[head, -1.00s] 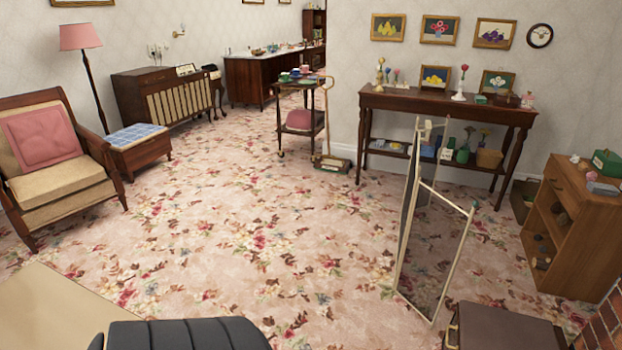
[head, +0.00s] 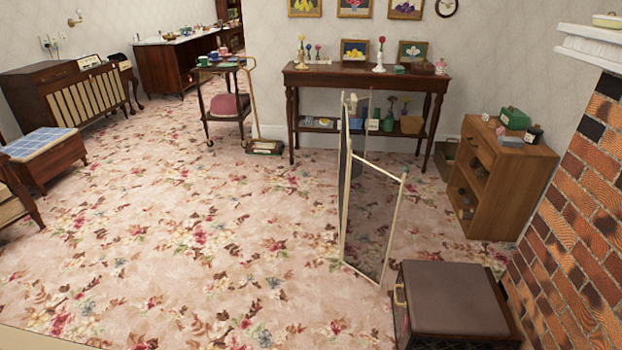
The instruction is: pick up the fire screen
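The fire screen (head: 372,216) stands upright on the floral carpet, right of the middle of the head view. It has pale thin frames and dark see-through mesh panels, folded at an angle to each other. Its lower right corner is close to a brown-topped box (head: 447,299); I cannot tell whether they touch. Neither of my grippers is in view, and nothing holds the screen.
A brick fireplace (head: 575,225) with a white mantel stands at the right edge. A small wooden shelf (head: 508,190) and a dark console table (head: 360,78) stand behind the screen. The carpet (head: 200,240) left of the screen is clear.

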